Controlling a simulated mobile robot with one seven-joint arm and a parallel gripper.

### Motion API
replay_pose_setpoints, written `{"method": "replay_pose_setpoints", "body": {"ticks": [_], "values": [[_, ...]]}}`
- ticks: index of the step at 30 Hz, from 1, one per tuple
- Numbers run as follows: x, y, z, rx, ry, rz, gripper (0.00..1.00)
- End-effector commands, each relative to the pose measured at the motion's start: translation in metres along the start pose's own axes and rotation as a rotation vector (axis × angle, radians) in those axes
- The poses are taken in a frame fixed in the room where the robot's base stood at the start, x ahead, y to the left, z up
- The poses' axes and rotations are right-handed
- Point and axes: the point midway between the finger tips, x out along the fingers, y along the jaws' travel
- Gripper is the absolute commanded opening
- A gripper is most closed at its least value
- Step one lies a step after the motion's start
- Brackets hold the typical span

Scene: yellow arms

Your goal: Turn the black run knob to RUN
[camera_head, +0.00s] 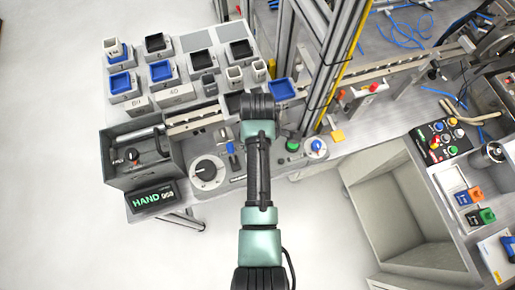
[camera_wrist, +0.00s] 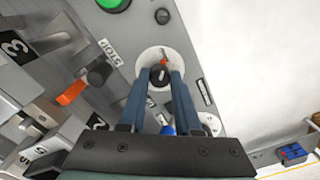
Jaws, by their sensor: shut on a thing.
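The black run knob (camera_wrist: 159,75) sits on a round white plate (camera_wrist: 146,66) on the grey panel in the wrist view. A small orange-red mark shows at its far edge. My gripper (camera_wrist: 160,79) is shut on the knob, with one blue finger on each side of it. In the head view my arm covers this part of the panel, so knob and fingertips are hidden there.
A green button (camera_wrist: 113,3) and an orange-tipped lever (camera_wrist: 72,93) are near the knob. In the head view, a large white dial (camera_head: 207,172), a display reading HAND (camera_head: 152,197) and an open grey box (camera_head: 143,155) stand left of my arm. A metal post (camera_head: 325,75) rises to the right.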

Motion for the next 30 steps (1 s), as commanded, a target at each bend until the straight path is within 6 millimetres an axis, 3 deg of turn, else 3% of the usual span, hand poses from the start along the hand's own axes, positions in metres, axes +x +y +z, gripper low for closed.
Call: {"method": "replay_pose_setpoints", "body": {"ticks": [14,30], "values": [[-0.0015,-0.0002,-0.0002,0.058,0.0,-0.002,0.0],[-0.0027,0.0001,-0.0004,0.498,-0.001,-0.001,0.0]]}}
